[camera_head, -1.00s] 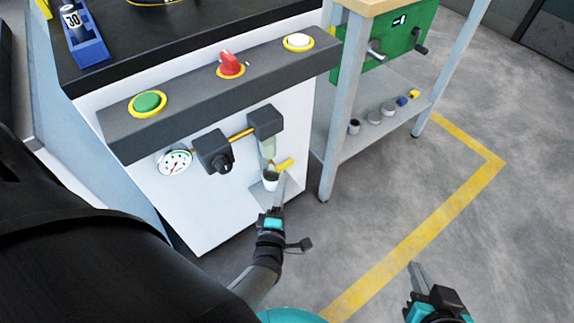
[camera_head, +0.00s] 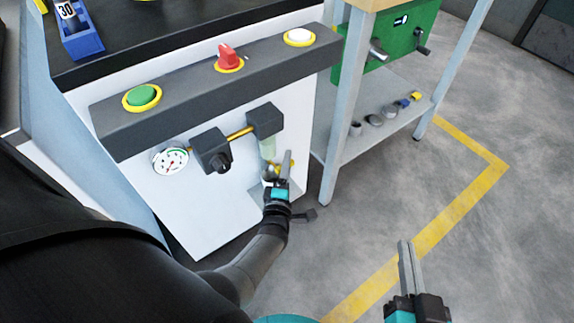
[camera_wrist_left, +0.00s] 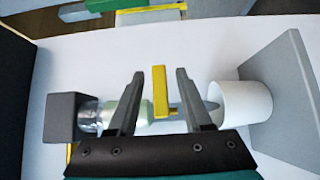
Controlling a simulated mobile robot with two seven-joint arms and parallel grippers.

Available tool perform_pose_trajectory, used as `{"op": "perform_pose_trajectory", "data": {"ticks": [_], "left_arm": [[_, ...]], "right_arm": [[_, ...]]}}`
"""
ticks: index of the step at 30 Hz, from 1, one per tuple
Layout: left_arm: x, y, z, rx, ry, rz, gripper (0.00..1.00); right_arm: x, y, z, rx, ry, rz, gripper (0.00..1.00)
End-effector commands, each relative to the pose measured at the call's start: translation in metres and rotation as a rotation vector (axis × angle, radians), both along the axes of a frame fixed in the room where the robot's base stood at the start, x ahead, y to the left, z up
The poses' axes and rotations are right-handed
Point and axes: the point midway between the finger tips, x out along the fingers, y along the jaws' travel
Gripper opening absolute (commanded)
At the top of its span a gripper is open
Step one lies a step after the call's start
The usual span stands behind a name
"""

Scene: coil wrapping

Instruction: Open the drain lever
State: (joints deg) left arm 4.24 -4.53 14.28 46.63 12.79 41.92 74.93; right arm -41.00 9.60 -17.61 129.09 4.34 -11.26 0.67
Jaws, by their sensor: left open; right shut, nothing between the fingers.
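In the head view the lever is mostly hidden behind my left gripper (camera_head: 288,163), which is open at the front panel below the bowl (camera_head: 268,147). My right gripper (camera_head: 410,262) is shut and empty, over the floor at the lower right.
A regulator with a black knob (camera_head: 213,150) and a round gauge (camera_head: 170,161) are left of the bowl. Above is a ledge with a green button (camera_head: 142,97), red switch (camera_head: 229,60) and white button (camera_head: 298,36). A workbench leg (camera_head: 345,105) stands close on the right.

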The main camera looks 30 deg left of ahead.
Motion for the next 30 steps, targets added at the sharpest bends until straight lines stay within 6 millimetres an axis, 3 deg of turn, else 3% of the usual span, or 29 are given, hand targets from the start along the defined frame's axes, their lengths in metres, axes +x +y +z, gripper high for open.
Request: {"op": "perform_pose_trajectory", "data": {"ticks": [8,21,30], "left_arm": [[0.0005,0.0005,0.0000,0.000,0.001,0.000,0.50],[0.0003,0.0003,-0.0001,0.000,0.000,0.000,0.02],[0.0003,0.0003,-0.0001,0.000,0.000,0.000,0.00]], "right_arm": [[-0.0003,0.0004,0.0003,0.002,-0.003,0.000,0.00],[-0.0002,0.0005,0.0003,0.002,-0.003,0.000,0.00],[-0.0002,0.0004,0.0004,0.002,-0.003,0.000,0.00]]}}
